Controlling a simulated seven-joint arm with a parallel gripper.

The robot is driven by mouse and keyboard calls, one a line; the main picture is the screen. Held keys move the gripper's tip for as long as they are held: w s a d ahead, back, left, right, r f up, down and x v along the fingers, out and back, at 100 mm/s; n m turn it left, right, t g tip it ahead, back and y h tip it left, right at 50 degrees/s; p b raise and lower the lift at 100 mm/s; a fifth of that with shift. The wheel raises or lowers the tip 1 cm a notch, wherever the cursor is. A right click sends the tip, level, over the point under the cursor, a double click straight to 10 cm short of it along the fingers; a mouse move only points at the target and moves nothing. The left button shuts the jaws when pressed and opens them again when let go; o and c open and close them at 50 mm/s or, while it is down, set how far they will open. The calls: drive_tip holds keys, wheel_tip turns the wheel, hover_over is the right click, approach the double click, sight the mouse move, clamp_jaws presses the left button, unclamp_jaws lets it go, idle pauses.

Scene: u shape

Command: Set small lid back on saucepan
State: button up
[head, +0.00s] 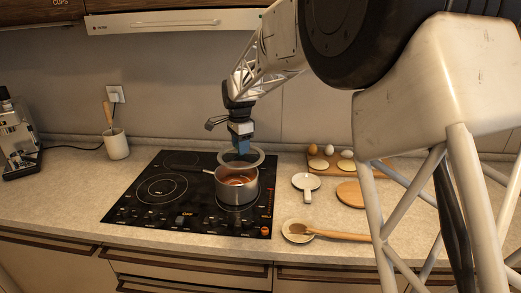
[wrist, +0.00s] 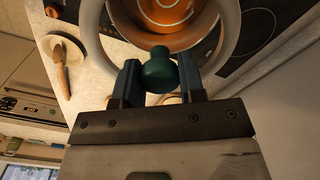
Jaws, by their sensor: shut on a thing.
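The saucepan (head: 240,192) stands on the right part of the cooktop, open at its near side, with reddish-brown contents and a handle pointing left. The small lid (head: 256,161) is a round, see-through disc with a pale rim. It is held roughly level above the saucepan, seeming slightly toward the back. My gripper (head: 240,147) is shut on the lid's green knob. In the wrist view my gripper (wrist: 158,82) has the knob (wrist: 158,68) between its blue fingers. There the lid's rim (wrist: 232,35) surrounds the saucepan's orange inside (wrist: 165,12). The exact gap between lid and pan is unclear.
The black cooktop (head: 135,207) is otherwise clear. A spoon rest (head: 296,239) with a wooden spoon (head: 340,235), a white ladle-like dish (head: 306,182), a round wooden board (head: 350,194) and an egg board (head: 374,172) lie right. A utensil crock (head: 117,146) stands left.

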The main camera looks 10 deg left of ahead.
sight(235, 154)
drive_tip(key=shift+a+r, duration=0.15)
drive_tip(key=shift+a, duration=0.8)
drive_tip(key=shift+f, duration=2.25)
drive_tip(key=shift+f, duration=1.2)
idle(0.8)
drive_tip(key=o, duration=1.1)
drive_tip(key=shift+o, duration=0.5)
drive_tip(key=o, duration=0.4)
